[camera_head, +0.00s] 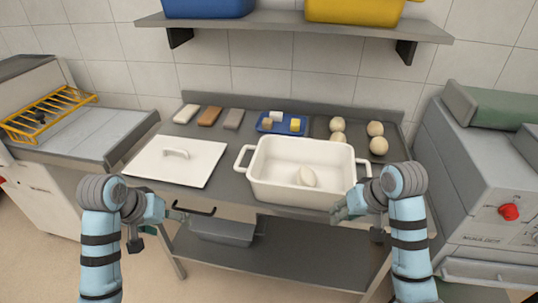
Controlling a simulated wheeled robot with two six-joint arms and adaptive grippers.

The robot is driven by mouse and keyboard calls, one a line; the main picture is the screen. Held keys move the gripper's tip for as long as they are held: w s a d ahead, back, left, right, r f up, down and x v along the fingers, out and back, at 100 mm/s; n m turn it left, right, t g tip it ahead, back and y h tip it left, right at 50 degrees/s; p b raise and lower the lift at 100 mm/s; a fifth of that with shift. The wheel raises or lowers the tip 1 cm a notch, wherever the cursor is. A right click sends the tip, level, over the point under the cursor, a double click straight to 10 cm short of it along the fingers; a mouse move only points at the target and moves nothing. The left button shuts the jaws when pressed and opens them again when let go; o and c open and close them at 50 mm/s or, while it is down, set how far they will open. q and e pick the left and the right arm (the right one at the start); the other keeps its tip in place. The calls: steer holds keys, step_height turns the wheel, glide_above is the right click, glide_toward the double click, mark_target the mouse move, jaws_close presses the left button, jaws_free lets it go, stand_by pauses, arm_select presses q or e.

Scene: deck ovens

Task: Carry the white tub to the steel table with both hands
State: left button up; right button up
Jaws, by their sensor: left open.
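The white tub (290,187) stands upright on a steel table (228,190), near its front edge. It has a loop handle at each end, and one pale, rounded lump (307,177) lies inside. My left gripper (183,214) is open and empty, in front of the table's edge, left of the tub and apart from its left handle (242,158). My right gripper (345,208) is at the tub's front right corner, below the right handle (364,168). It overlaps the tub in the picture; I cannot tell whether it touches, and its fingers are unclear.
A shelf (290,27) hangs above. Machines stand left (75,135) and right (470,165). A grey pan (225,232) sits below.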

steer(key=shift+o, duration=0.3)
steer(key=shift+w+f, duration=0.25)
steer(key=shift+w, duration=0.3)
steer(key=o, duration=0.3)
steer(key=shift+w+f, duration=0.15)
steer(key=shift+w, duration=0.1)
steer(key=o, duration=0.3)
steer(key=shift+w+a, duration=0.1)
steer(key=shift+o, duration=0.7)
steer(key=shift+s+r, duration=0.2)
steer(key=shift+s, duration=0.3)
arm_select(q)
steer(key=shift+w+f, duration=0.2)
steer(key=shift+w, duration=0.25)
arm_select(e)
steer(key=s+d, duration=0.2)
steer(key=s, duration=0.4)
steer(key=shift+s+d, duration=0.15)
steer(key=shift+d, duration=0.05)
arm_select(q)
steer(key=shift+a, duration=0.1)
